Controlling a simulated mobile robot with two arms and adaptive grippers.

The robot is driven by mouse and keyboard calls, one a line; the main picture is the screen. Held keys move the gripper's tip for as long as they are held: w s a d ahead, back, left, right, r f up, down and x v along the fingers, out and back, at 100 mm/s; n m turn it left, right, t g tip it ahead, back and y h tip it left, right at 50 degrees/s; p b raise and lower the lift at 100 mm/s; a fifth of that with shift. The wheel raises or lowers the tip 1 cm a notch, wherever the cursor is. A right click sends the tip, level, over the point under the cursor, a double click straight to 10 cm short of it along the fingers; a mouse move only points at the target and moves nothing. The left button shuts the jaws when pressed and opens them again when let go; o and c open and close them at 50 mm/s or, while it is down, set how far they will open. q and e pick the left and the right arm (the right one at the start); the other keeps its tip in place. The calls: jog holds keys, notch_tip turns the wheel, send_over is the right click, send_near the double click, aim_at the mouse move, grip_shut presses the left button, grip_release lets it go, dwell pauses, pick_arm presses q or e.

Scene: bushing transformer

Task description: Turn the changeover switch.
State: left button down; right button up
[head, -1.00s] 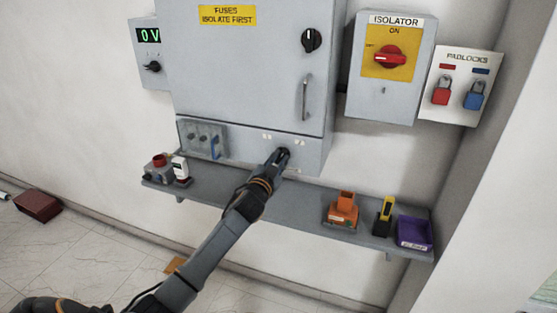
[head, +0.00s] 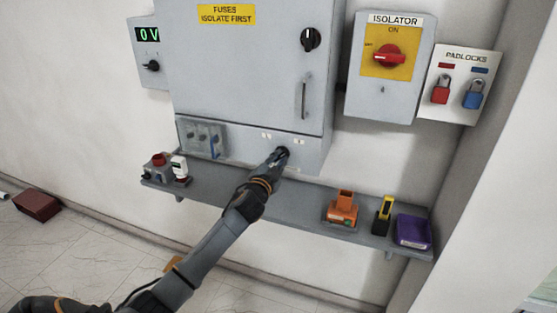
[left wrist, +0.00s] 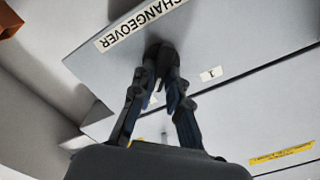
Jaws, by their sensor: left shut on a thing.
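The changeover switch is a small dark knob (left wrist: 160,50) on the grey lower panel of the cabinet, beside a white CHANGEOVER label (left wrist: 141,24). My left gripper (left wrist: 162,64) is shut on this knob, with a fingertip on either side of it. In the head view my left gripper (head: 279,158) reaches up to the panel and covers most of the knob. Small white position marks sit above it, and one reading "I" (left wrist: 211,74) shows in the left wrist view. The knob's exact angle is hidden by the fingers. My right gripper is not in view.
A grey shelf (head: 300,205) runs below the panel, carrying an orange device (head: 342,210), a yellow-black tool (head: 384,214), a purple bin (head: 413,231) and small items at left. The isolator (head: 390,68) and padlock board (head: 460,85) are at right.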

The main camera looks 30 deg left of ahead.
pick_arm(q)
jog(key=c, duration=1.3)
grip_release()
jog(key=v, duration=1.2)
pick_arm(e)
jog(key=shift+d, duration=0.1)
